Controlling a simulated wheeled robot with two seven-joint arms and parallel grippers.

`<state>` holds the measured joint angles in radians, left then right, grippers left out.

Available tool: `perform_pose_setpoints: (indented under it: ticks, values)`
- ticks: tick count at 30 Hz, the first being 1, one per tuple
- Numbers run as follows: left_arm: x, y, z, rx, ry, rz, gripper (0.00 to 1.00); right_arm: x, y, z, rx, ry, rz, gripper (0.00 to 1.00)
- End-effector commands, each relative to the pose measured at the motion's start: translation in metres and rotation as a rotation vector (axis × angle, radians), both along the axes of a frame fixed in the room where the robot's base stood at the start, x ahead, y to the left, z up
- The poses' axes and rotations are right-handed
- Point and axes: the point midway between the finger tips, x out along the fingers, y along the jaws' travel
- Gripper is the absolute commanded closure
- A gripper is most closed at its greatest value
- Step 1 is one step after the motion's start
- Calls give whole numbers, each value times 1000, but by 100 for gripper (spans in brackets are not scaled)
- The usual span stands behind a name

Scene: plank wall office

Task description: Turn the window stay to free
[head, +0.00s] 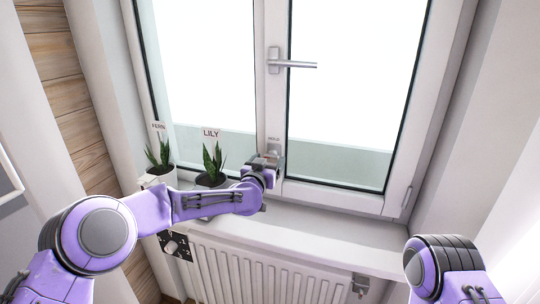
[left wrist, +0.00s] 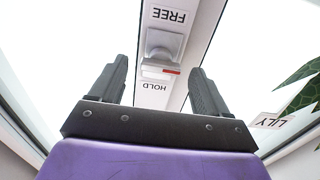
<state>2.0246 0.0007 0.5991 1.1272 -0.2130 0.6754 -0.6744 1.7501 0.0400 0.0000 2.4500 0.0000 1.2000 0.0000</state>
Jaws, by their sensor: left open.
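The window stay (left wrist: 158,69) is a small pale fitting with a red mark on the window's middle frame. In the left wrist view it lies between a FREE label (left wrist: 169,15) and a HOLD label (left wrist: 154,87), both upside down; its lever end is close to HOLD. My left gripper (left wrist: 159,64) is open, one finger on each side of the stay in the picture; contact cannot be told. In the head view my left gripper (head: 268,166) is at the foot of the middle frame and partly hides the stay (head: 275,150). My right gripper is out of view.
Two potted plants, labelled FERN (head: 160,165) and LILY (head: 212,172), stand on the sill left of my left gripper, LILY close to the forearm. A window handle (head: 274,61) is above. A radiator (head: 255,268) is below. The sill's right side (head: 350,236) is clear.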

Motion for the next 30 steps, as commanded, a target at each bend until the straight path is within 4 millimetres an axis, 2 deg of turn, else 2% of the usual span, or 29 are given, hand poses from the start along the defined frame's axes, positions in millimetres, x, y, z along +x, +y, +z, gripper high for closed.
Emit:
perform_pose_setpoints:
  ticks: [6, 15, 20, 21, 30]
  values:
    - [16, -5, 0, -1, 0, 1, 23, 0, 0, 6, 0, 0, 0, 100]
    - [18, -5, -1, -1, 0, 1, 23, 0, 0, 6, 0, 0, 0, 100]
    - [18, -5, -1, -1, 0, 1, 76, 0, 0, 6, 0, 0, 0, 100]
    - [18, -5, -1, -1, 0, 1, 80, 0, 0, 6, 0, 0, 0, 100]
    - [18, -5, -2, -31, 10, 1, 79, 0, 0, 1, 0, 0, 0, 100]
